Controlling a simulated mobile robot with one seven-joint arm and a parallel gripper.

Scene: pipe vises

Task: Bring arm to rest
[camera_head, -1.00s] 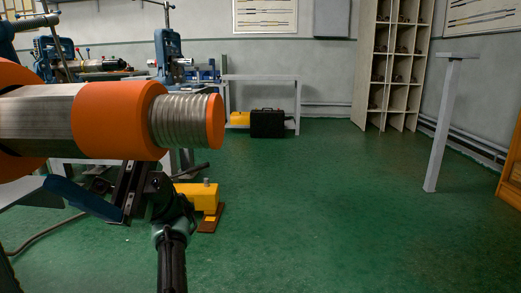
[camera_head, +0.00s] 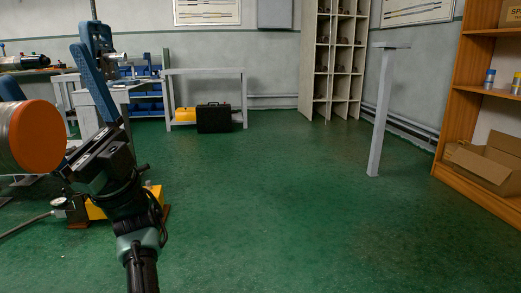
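My gripper (camera_head: 40,63) is at the left of the view, at the end of my dark arm, which rises from the bottom edge. Its two blue fingers point up and to the left and stand wide apart, so it looks open. The pipe end with an orange cap (camera_head: 38,138) is in front of the left finger and hides part of it. I see nothing held between the fingers. Whether the pipe touches the gripper cannot be told.
A blue pipe vise (camera_head: 101,38) stands behind the gripper. A yellow tool (camera_head: 95,211) is low behind my arm. A grey bench (camera_head: 205,72) with a black case (camera_head: 214,118), a grey post (camera_head: 381,110) and a wooden shelf (camera_head: 455,110) stand around wide, clear green floor.

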